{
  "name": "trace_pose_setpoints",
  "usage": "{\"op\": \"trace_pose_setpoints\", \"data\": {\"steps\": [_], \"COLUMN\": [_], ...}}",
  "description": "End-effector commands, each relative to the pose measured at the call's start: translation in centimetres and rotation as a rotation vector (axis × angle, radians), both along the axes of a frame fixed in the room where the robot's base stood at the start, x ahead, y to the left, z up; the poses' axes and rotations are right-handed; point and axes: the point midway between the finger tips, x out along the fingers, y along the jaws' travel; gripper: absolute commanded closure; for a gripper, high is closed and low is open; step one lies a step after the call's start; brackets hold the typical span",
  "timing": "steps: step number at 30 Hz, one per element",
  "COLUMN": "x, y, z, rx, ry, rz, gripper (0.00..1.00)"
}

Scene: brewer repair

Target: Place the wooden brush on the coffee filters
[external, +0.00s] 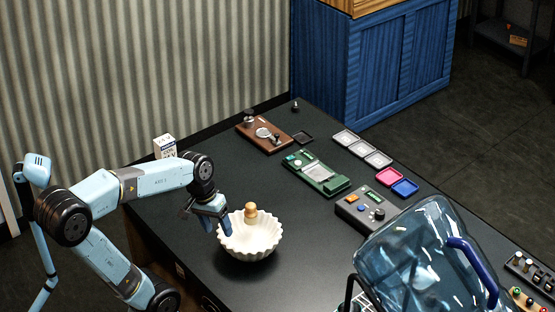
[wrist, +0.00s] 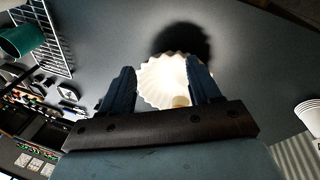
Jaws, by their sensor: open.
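The white fluted coffee filters (external: 262,246) sit on the dark tabletop like a bowl; they also show in the wrist view (wrist: 160,80). The wooden brush (external: 251,212) stands roughly upright inside them, its pale rounded handle above the rim. Its lower end is hidden. In the wrist view its handle (wrist: 181,101) shows low between the fingers, partly hidden by my gripper. My gripper (external: 213,217) is open and empty at the left side of the filters, one blue finger overlapping their rim in the external view. I cannot tell whether it touches them.
A large clear blue jug (external: 415,255) stands at the front right. A grey control box (external: 361,213), a green device (external: 315,174) and a brown board (external: 264,135) lie farther back. A white box (external: 165,147) is behind my arm. Table around the filters is mostly clear.

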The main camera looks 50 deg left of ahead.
Motion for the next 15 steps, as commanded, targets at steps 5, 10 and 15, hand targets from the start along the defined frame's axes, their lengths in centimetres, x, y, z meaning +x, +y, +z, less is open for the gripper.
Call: {"op": "trace_pose_setpoints", "data": {"steps": [5, 10, 15], "x": [-1.3, -1.9, -2.1], "y": [-0.4, -0.5, -0.5], "z": [2.0, 3.5, 4.0], "rx": [0.163, 0.263, 0.301], "ry": [-0.195, -0.319, -0.366], "rz": [-0.189, -0.302, -0.345], "gripper": [0.38, 0.38, 0.38]}}
